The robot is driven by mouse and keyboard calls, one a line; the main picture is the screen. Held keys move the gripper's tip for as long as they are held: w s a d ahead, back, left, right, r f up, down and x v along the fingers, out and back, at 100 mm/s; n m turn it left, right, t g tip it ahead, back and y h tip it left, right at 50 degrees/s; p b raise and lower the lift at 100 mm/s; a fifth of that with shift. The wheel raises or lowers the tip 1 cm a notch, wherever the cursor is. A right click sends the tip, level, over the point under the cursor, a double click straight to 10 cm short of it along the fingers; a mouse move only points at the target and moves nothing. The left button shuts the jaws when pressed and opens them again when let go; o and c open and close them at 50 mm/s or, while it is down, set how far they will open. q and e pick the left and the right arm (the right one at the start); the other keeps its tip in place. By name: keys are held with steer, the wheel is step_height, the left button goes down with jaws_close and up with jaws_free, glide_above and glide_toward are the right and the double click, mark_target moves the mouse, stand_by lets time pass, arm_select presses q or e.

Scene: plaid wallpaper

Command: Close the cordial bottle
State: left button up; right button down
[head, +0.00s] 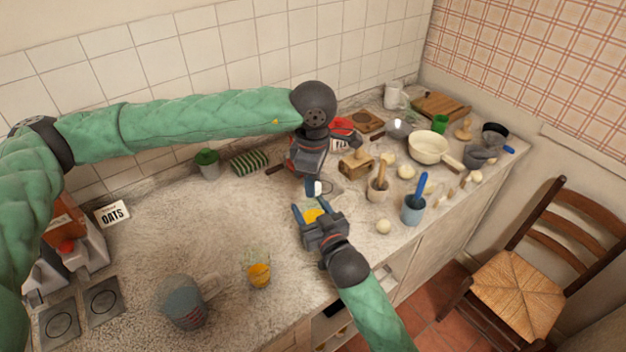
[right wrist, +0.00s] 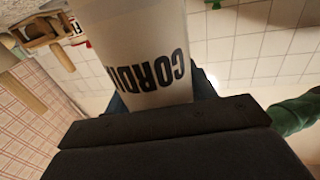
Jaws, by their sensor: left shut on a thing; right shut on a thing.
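The cordial bottle (right wrist: 150,65) is pale and translucent, with dark CORDIAL lettering, and fills the top of the right wrist view. In the head view its yellow contents (head: 313,215) show between the fingers of my right gripper (head: 312,208), which is shut on it over the counter. My left gripper (head: 314,188) points down just above the bottle, shut on a small white piece (head: 318,187) that looks like the cap. The fingers hide most of this piece. I cannot tell whether it touches the bottle's mouth.
A glass of orange liquid (head: 260,275) and a grey-blue jug (head: 184,302) stand at the front left. The counter's left middle is clear.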

arm_select(q)
steer(key=m, duration=0.4)
steer(key=shift+w, duration=0.1)
steer(key=m, duration=1.1)
steer(key=shift+w+d, duration=0.1)
steer(key=m, duration=0.6)
steer(key=shift+m, duration=0.4)
steer(key=m, duration=0.6)
steer(key=shift+d+m, duration=0.1)
steer(key=shift+m, duration=0.3)
steer(key=o, duration=0.9)
steer(key=shift+o, duration=0.2)
